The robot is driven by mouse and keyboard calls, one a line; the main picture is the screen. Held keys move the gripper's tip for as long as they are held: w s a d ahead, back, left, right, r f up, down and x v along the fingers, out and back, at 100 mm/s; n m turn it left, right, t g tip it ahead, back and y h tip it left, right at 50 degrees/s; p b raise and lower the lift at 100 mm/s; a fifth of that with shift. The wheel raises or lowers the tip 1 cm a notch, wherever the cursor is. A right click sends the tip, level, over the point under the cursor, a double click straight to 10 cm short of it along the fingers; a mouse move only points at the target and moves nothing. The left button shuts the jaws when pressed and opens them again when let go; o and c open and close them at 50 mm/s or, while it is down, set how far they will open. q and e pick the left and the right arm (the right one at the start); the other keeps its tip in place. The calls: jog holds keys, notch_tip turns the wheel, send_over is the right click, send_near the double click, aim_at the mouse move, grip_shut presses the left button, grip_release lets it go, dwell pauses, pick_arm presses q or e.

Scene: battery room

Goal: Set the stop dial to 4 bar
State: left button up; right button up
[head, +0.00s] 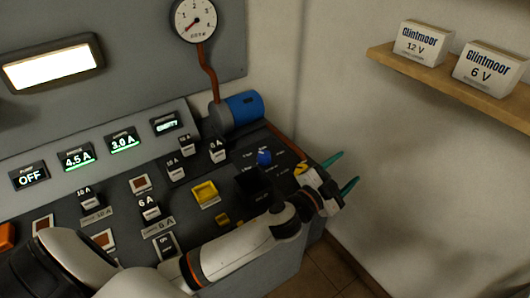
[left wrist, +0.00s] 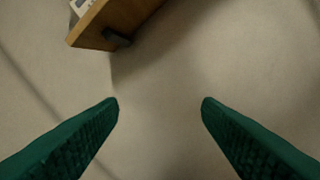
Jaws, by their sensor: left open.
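A blue knob (head: 264,157) stands on the dark console top near its far right corner, with small white labels around it. It looks like the stop dial, but I cannot read its setting or the labels. My left gripper (head: 349,166) is right of the knob, past the console's right edge. Its green fingers are open and empty and point toward the bare wall. In the left wrist view the open fingers (left wrist: 160,103) have only wall between them. A round pressure gauge (head: 195,18) with a red needle hangs above the console. My right gripper is not in view.
The console top (head: 233,222) carries several switches, a yellow button (head: 205,193) and a black block (head: 254,185). A blue cylinder (head: 243,107) stands behind the knob. A wooden shelf (head: 446,82) with two Glintmoor boxes is on the right wall; its end (left wrist: 112,22) shows in the wrist view.

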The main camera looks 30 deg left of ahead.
pick_arm(q)
jog(key=w+d+r+m+g+h, duration=0.2)
jog(key=d+r+m+g+h, duration=0.2)
jog(key=d+m+h, duration=0.45)
jog(key=m+g+y, duration=0.8)
jog(key=g+y, duration=0.6)
send_near(264, 154)
notch_tip(264, 154, down, 9)
jog(key=p, duration=0.2)
jog(key=shift+w+a+f+p, duration=0.1)
jog(key=shift+w+f+p, duration=0.15)
jog(key=shift+p, duration=0.15)
jog(key=c, duration=1)
jog(key=shift+m, duration=0.25)
